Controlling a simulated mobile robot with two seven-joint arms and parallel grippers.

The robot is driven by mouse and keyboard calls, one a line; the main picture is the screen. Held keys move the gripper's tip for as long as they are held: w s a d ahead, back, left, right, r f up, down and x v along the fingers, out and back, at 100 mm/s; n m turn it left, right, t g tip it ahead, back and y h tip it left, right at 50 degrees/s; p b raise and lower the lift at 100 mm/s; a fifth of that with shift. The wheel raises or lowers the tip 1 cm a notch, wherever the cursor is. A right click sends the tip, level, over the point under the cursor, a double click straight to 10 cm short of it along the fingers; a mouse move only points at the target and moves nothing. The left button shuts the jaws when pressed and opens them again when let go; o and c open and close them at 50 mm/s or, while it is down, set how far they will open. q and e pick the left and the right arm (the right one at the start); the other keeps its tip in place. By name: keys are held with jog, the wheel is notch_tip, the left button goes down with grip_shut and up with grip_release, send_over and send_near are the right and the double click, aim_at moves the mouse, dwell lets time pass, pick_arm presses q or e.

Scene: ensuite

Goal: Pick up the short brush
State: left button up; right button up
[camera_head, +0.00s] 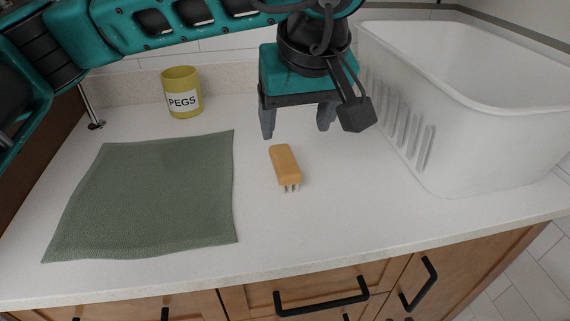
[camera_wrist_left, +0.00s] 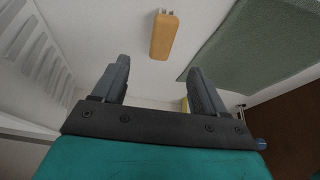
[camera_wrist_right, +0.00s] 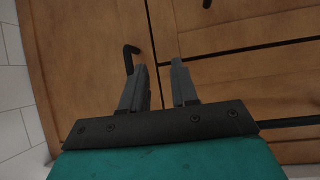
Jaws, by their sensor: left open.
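The short brush (camera_head: 285,164) has an orange-tan wooden back and pale bristles at its near end. It lies on the white countertop, right of the green cloth. My left gripper (camera_head: 297,128) is open and empty, above the counter and just behind the brush. In the left wrist view the brush (camera_wrist_left: 164,36) shows beyond the open fingers (camera_wrist_left: 160,80), near the top middle, apart from them. My right gripper (camera_wrist_right: 160,80) shows only in its own wrist view, in front of wooden cabinet fronts, fingers apart with nothing between them.
A green cloth (camera_head: 150,200) lies flat on the left of the counter (camera_head: 330,215). A yellow cup marked PEGS (camera_head: 182,92) stands at the back. A large white basket (camera_head: 480,140) stands at the right. Wooden drawers with black handles (camera_head: 322,298) are below the front edge.

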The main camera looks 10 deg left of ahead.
aim_at(285, 160)
pick_arm(q)
jog(key=x, duration=1.2)
jog(key=shift+w+a+f+b, duration=0.1)
jog(key=shift+a+b, duration=0.2)
jog(key=shift+b, duration=0.05)
jog(key=shift+f, duration=0.1)
jog(key=shift+f+b, duration=0.15)
jog(key=shift+b, duration=0.2)
jog(key=shift+c, duration=0.2)
jog(key=c, duration=1)
